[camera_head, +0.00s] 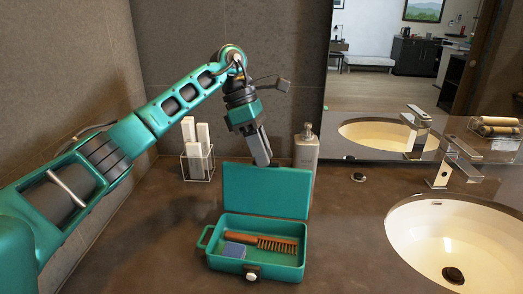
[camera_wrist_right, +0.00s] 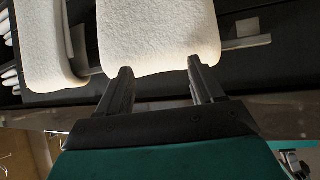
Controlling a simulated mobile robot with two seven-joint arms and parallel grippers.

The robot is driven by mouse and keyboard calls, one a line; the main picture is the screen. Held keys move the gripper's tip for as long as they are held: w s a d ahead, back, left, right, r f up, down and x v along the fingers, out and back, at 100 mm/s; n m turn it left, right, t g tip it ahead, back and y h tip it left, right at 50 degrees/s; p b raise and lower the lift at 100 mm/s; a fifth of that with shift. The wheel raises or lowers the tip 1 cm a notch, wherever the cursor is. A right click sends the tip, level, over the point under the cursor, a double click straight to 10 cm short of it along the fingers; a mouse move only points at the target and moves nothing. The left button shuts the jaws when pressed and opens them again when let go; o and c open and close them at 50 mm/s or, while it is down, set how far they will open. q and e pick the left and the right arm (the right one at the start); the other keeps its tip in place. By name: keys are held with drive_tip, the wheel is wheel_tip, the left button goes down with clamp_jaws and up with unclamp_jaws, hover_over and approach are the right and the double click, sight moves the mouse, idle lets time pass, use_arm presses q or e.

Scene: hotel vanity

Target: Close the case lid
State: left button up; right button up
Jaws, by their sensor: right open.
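The teal case (camera_head: 218,262) stands on the counter with its lid (camera_head: 265,190) raised upright at the back. A brush with an orange-brown handle (camera_head: 240,238) and a small blue item (camera_head: 234,250) lie inside it. My left gripper (camera_head: 262,160) points down just above and behind the top edge of the lid. Its fingers look close together, but I cannot tell whether they are apart, or whether they touch the lid. My right gripper (camera_wrist_right: 157,68) shows only in the right wrist view, open, with its fingers apart in front of white towels.
A soap dispenser (camera_head: 306,152) stands right behind the lid. A clear holder with white rolled items (camera_head: 197,160) is at the back left. The sink (camera_head: 400,222) and faucet (camera_head: 440,170) are at right. Counter left of the case is clear. White towels (camera_wrist_right: 160,35) hang near my right gripper.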

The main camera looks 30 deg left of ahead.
use_arm(q)
clamp_jaws()
idle(1.2)
